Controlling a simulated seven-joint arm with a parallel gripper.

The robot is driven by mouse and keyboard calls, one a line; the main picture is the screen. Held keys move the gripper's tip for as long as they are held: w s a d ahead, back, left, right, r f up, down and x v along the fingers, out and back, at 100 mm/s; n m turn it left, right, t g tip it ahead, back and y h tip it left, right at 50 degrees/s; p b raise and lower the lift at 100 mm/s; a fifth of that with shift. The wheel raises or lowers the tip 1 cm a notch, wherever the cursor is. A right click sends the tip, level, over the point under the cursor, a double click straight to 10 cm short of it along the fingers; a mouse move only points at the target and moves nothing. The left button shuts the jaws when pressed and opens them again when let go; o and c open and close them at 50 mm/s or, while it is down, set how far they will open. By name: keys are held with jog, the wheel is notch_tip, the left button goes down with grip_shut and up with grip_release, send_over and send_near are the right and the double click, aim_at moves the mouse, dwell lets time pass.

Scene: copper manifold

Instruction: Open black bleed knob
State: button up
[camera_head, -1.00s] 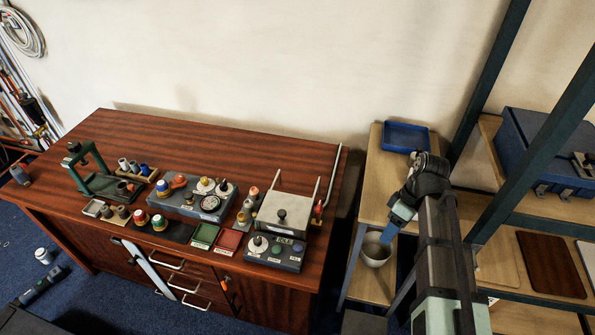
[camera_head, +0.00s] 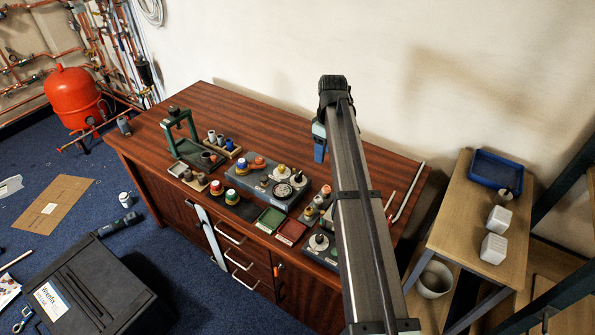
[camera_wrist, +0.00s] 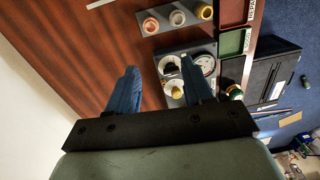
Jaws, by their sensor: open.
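My gripper shows in the wrist view (camera_wrist: 158,68) as two blue fingers, spread apart and empty. In the head view its blue fingers (camera_head: 319,146) are above the back of the wooden bench (camera_head: 235,110). A grey block (camera_head: 272,200) on the bench carries a round gauge (camera_head: 284,190) and several small knobs or caps. The gauge also shows in the wrist view (camera_wrist: 207,64), beyond the fingers. Copper pipework (camera_head: 30,62) is on the wall at the far left. I cannot pick out the black bleed knob with certainty; a dark fitting (camera_head: 146,73) sits among the pipes.
A green press stand (camera_head: 178,135) and small cups stand on the bench. Green (camera_head: 270,220) and red (camera_head: 291,231) trays lie near its front. A red tank (camera_head: 76,97) and black case (camera_head: 95,285) are on the floor. A side table (camera_head: 455,215) holds white blocks. The back of the bench is clear.

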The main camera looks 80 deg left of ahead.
send_over(298, 177)
jog(key=a, duration=0.1)
jog(key=shift+n+t, duration=0.3)
jog(key=f, duration=1.3)
jog(key=shift+a, duration=0.35)
jog(key=c, duration=0.8)
